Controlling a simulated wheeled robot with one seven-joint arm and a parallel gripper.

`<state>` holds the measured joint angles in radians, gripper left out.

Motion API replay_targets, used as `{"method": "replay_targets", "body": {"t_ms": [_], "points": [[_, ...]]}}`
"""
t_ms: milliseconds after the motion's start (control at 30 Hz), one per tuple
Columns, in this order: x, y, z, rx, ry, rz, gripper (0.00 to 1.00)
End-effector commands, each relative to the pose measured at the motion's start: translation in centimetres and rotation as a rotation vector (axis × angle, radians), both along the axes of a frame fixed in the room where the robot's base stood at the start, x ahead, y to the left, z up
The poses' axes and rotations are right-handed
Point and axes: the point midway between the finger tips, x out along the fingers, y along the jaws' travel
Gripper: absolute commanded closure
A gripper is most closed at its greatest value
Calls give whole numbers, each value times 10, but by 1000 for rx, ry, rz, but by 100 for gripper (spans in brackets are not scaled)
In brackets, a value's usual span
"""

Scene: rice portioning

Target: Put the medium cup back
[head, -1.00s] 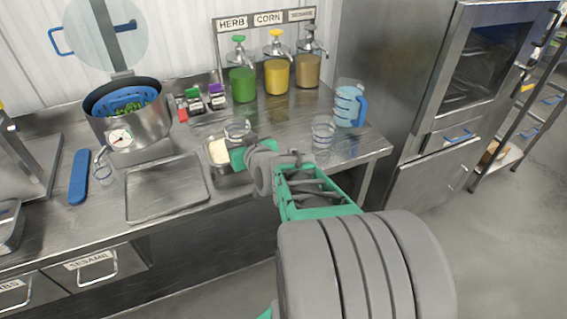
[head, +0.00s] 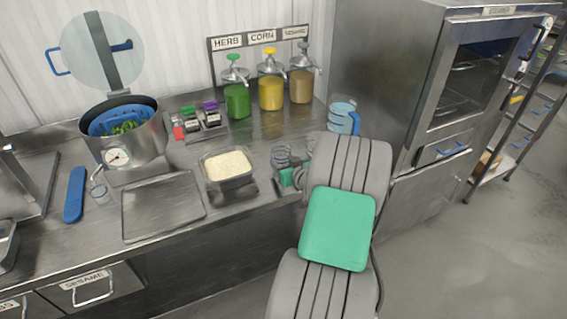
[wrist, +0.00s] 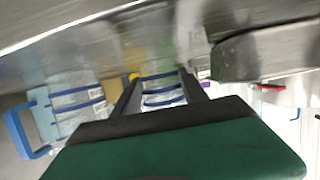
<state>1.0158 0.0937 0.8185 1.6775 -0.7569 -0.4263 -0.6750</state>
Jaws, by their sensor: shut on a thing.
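My gripper (wrist: 160,92) is shut on a clear cup with blue lines (wrist: 163,88), seen between its fingers in the wrist view. In the head view my gripper (head: 286,177) is at the right part of the counter, and the held cup (head: 281,157) shows just behind it. A second clear cup with blue lines (wrist: 76,102) stands beside the held one in the wrist view. My arm partly hides that area in the head view, and I cannot tell whether the held cup touches the counter.
A clear jug with a blue handle (head: 342,117) stands at the counter's right end. A rice pan (head: 228,182) and an empty tray (head: 160,207) lie to the left. Three sauce pumps (head: 271,93) stand behind.

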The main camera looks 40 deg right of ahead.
Motion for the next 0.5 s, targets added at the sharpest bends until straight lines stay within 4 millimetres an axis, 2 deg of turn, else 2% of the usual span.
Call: {"method": "replay_targets", "body": {"t_ms": [100,400,433,500], "points": [[0,-1,-9,-2,-1,-1,100],[1,0,-14,-3,-1,0,100],[1,0,-13,-3,-1,0,49],[1,0,-12,-3,-1,0,43]]}}
